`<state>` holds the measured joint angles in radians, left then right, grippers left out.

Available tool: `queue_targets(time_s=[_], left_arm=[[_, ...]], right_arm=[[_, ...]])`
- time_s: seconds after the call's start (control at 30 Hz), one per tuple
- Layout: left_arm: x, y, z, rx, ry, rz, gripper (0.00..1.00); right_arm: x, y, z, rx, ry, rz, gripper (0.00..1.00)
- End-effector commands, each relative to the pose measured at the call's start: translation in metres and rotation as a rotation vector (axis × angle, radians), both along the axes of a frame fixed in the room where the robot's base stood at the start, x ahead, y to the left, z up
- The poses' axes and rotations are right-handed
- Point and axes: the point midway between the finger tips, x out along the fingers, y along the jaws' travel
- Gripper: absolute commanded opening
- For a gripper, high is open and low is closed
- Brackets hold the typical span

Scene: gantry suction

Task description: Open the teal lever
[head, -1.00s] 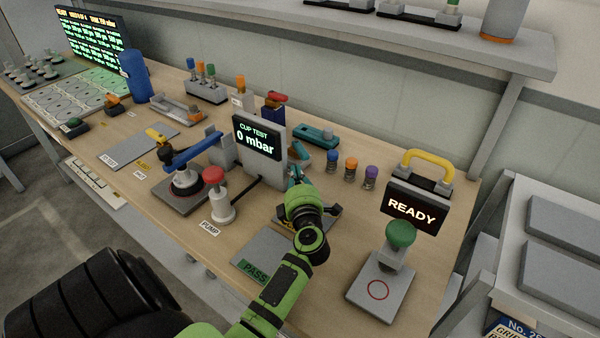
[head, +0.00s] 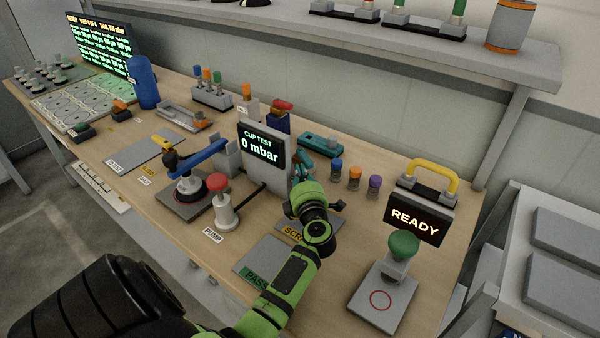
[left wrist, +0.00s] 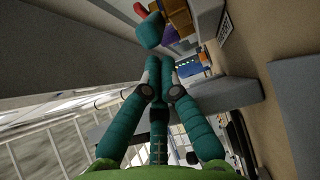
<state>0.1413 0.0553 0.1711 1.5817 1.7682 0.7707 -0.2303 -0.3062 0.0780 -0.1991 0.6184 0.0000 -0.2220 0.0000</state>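A teal lever-like piece (head: 302,158) stands just right of the cup test display, partly hidden by my left arm. In the left wrist view a teal block (left wrist: 150,32) lies just beyond my fingertips. It looks like the same piece, but I cannot be sure. My left gripper (left wrist: 159,65) has teal fingers with their tips drawn together, and nothing shows between them. In the head view its green wrist hides most of the fingers. I cannot tell whether the tips touch the teal piece. My right gripper is not in view.
The cup test display (head: 262,148) reads 0 mbar. A red-handled blue valve (head: 278,120) and a teal-topped device (head: 321,144) stand behind. A red pump knob (head: 218,184) is left of my arm. A READY sign (head: 415,222) and green-knobbed stand (head: 403,246) are right.

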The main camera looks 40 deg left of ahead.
Motion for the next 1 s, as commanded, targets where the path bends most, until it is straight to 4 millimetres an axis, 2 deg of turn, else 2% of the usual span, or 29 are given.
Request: queue_targets(time_s=[0.77,1.0], left_arm=[[0.008,-0.007,-0.001,-0.003,0.0,0.065,0.0],[0.02,-0.014,-0.002,-0.002,-0.001,0.186,0.0]], right_arm=[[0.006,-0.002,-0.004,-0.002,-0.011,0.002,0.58],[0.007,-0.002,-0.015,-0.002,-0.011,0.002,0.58]])
